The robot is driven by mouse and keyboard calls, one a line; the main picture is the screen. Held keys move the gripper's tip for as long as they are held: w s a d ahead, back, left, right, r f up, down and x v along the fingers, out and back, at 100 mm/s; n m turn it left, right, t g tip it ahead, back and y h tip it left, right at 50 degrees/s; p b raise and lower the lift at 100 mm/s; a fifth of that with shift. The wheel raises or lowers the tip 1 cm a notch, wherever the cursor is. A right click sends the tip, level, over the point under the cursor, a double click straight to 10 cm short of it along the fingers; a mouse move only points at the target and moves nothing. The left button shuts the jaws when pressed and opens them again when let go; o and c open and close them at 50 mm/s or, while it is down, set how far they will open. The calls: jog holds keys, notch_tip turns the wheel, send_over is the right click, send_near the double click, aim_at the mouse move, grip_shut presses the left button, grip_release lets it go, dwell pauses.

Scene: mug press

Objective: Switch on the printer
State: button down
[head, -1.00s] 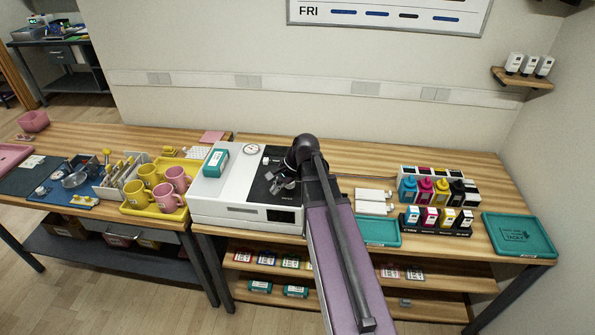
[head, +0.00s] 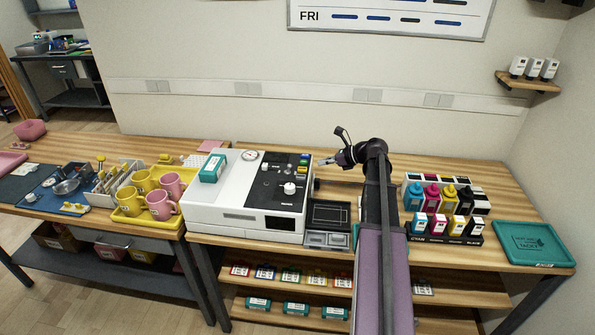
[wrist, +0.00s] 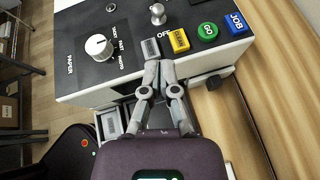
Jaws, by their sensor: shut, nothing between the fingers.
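The printer (head: 215,205) is a white box with a black top panel. In the wrist view its panel (wrist: 90,68) carries a white paper dial (wrist: 99,47), a metal lever (wrist: 157,14), a grey piece (wrist: 150,48) near the word OFF, a yellow button (wrist: 179,40), a green GO button (wrist: 207,31) and a blue JOB button (wrist: 236,22). My gripper (wrist: 160,66) is shut and empty, its tips at the panel's near edge, close to the grey piece. I cannot tell whether they touch.
A teal box (head: 212,166) and a gauge (head: 249,155) sit on the printer's top. A dark tray unit (head: 329,214) stands right of the printer. Ink bottles (head: 432,195) and a teal tray (head: 530,243) are farther right. Mugs (head: 162,204) stand on a yellow tray at left.

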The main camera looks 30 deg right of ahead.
aim_at(299, 167)
jog(key=shift+w+a+f, duration=0.1)
jog(key=b+x, duration=0.4)
jog(key=x, duration=0.5)
jog(key=shift+w+a+f+b, duration=0.1)
jog(key=shift+w+f+b, duration=0.05)
jog(key=shift+b, duration=0.15)
jog(key=shift+w+a, duration=0.1)
jog(key=shift+a, duration=0.45)
jog(key=shift+d, duration=0.6)
jog(key=shift+p, duration=0.4)
